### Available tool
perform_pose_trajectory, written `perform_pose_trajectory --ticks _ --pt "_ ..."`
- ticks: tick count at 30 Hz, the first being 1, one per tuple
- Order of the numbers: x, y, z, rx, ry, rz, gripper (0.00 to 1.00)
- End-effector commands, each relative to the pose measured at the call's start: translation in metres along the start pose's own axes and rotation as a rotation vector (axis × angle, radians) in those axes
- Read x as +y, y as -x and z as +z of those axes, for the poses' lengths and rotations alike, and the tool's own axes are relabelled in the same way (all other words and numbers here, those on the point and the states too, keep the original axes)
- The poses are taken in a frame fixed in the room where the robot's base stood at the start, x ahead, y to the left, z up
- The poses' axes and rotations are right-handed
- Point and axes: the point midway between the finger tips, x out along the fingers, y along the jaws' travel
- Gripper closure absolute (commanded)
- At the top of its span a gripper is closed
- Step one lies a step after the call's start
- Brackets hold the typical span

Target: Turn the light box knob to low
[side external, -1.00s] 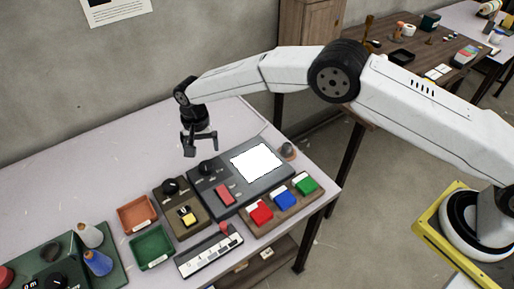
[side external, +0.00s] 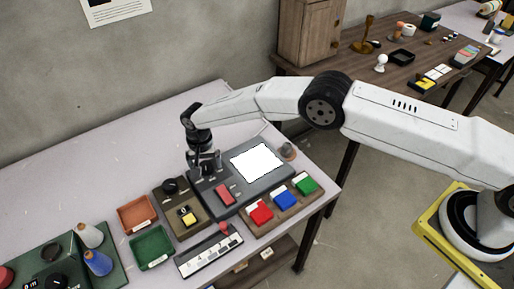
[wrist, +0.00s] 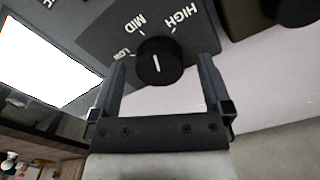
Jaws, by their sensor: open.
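The light box (side external: 248,191) is a dark grey panel with a bright white lit screen (side external: 257,162) and a red button. In the wrist view its round black knob (wrist: 160,66) has a white line, with LOW, MID and HIGH printed around it. The line runs roughly up the picture, but I cannot tell exactly which mark it points to. My gripper (wrist: 163,66) is open, its fingers on either side of the knob, with gaps showing on both sides. In the side view my gripper (side external: 205,160) is down at the box's back left and largely hides the knob.
A brown box (side external: 181,207) with a black knob and yellow button stands close on the left. Red, blue and green switches (side external: 285,201) and a white strip (side external: 209,251) lie in front. Orange and green trays (side external: 152,248) are farther left. The back of the table is clear.

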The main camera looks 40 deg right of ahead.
Motion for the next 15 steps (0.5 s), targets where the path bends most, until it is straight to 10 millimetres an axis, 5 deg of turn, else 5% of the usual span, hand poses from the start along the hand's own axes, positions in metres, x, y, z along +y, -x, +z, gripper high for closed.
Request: perform_pose_trajectory --ticks 5,13,15 --pt "0.0000 0.0000 0.0000 0.000 0.000 0.000 0.00" --pt "0.0000 0.0001 0.0000 0.000 0.000 0.000 0.86" --pt "0.0000 0.0001 0.0000 0.000 0.000 0.000 0.94"
